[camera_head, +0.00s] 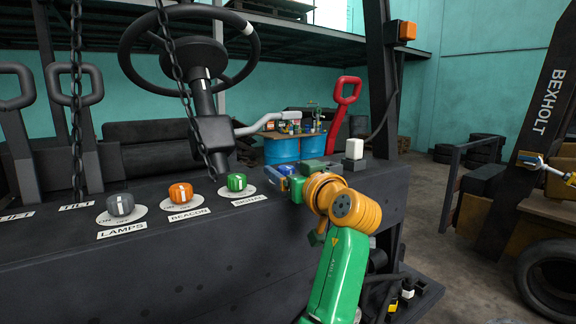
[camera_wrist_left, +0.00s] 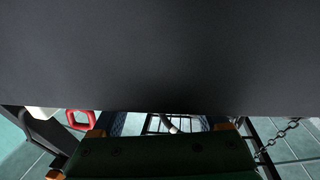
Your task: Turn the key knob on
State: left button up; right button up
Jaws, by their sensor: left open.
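Three knobs sit on the dark panel (camera_head: 150,250): a grey one (camera_head: 120,205) labelled LAMPS, an orange one (camera_head: 180,192) labelled BEACON and a green one (camera_head: 236,182) labelled SIGNAL. Each has a pale pointer mark and a round plate. I see no label reading key, and I cannot tell which knob is the key knob. My left gripper (camera_head: 283,178) is just right of the green knob, apart from it, low over the panel and open. My wrist and arm hide the panel behind them. In the left wrist view, a dark surface fills the upper part. My right gripper is not seen.
A steering wheel (camera_head: 133,70) on its column and hanging chains (camera_head: 76,100) stand behind the knobs. Black levers (camera_head: 75,90) rise at left. A white block (camera_head: 354,148) and a red handle (camera_head: 343,95) are beyond my wrist. Space in front of the panel's face looks clear.

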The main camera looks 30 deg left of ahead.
pick_arm(q)
jog(key=shift+s+d, duration=0.1)
jog(key=shift+d, duration=0.15)
jog(key=c, duration=0.7)
grip_shut()
jog(key=shift+a+f+m+t+h+b, duration=0.1)
jog(key=shift+m+t+h+b, duration=0.3)
jog(key=shift+t+b, duration=0.35)
jog(key=shift+s+m+t+h+b, duration=0.15)
jog(key=shift+m+t+h+b, duration=0.45)
jog(key=shift+t+b, duration=0.1)
jog(key=shift+s+a+m+t+h+b, duration=0.15)
jog(key=shift+m+t+h+b, duration=0.45)
jog(key=shift+m+t+h, duration=0.4)
jog(key=shift+a+m+t+h+b, duration=0.1)
jog(key=shift+m+t+h+b, duration=0.2)
jog(key=shift+m+t+h, duration=0.75)
jog(key=shift+r+h, duration=0.25)
jog(key=shift+h, duration=0.2)
jog(key=o, duration=0.7)
grip_release()
jog(key=shift+f, duration=0.1)
